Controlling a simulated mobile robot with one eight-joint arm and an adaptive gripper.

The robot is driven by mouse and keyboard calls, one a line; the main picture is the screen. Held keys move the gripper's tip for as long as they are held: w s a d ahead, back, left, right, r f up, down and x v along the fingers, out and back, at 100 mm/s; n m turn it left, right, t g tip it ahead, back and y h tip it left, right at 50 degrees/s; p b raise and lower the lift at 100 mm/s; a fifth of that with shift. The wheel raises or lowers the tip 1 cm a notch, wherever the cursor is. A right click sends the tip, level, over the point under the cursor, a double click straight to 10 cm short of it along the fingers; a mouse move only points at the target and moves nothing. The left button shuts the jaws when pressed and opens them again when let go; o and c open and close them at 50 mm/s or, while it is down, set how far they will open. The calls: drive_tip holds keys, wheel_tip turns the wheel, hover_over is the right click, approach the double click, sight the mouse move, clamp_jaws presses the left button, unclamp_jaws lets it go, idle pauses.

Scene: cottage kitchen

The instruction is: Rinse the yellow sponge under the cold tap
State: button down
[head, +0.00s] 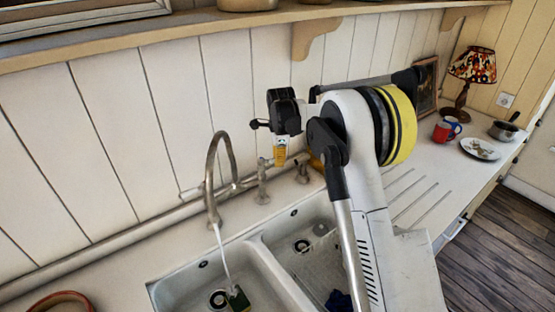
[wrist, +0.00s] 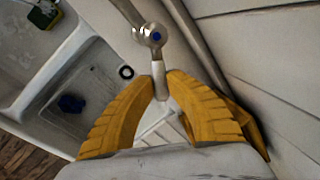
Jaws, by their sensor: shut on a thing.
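The sponge (head: 238,298), yellow with a dark green side, lies in the left sink basin (head: 205,277) under the spout (head: 211,170). A thin stream of water (head: 222,250) runs from the spout down to it. The sponge also shows at the top left of the wrist view (wrist: 45,14). The cold tap (wrist: 152,36) has a blue dot on its metal knob, and a pale lever (wrist: 160,80) sticks out from it. My gripper (wrist: 160,84) has its yellow fingers closed on this lever. In the head view my gripper (head: 293,158) is behind the sink, partly hidden by my arm.
A dark blue item (wrist: 70,103) lies in the right basin. A pipe (head: 110,233) runs along the wall behind the sink. A lamp (head: 474,66), mugs (head: 443,131), a plate (head: 480,149) and a saucepan (head: 503,131) stand far right. A shelf (head: 200,28) overhangs the wall.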

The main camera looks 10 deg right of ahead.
drive_tip(key=shift+s+a+f+m+h+b, duration=0.15)
drive_tip(key=shift+s+m, duration=0.2)
drive_tip(key=shift+m, duration=0.3)
drive_tip(key=shift+s+a+r+m+h+b, duration=0.15)
drive_tip(key=shift+s+m, duration=0.2)
drive_tip(key=shift+m, duration=0.3)
drive_tip(key=shift+d+f, duration=0.1)
drive_tip(key=c, duration=1.3)
unclamp_jaws()
drive_tip(key=v, duration=1.2)
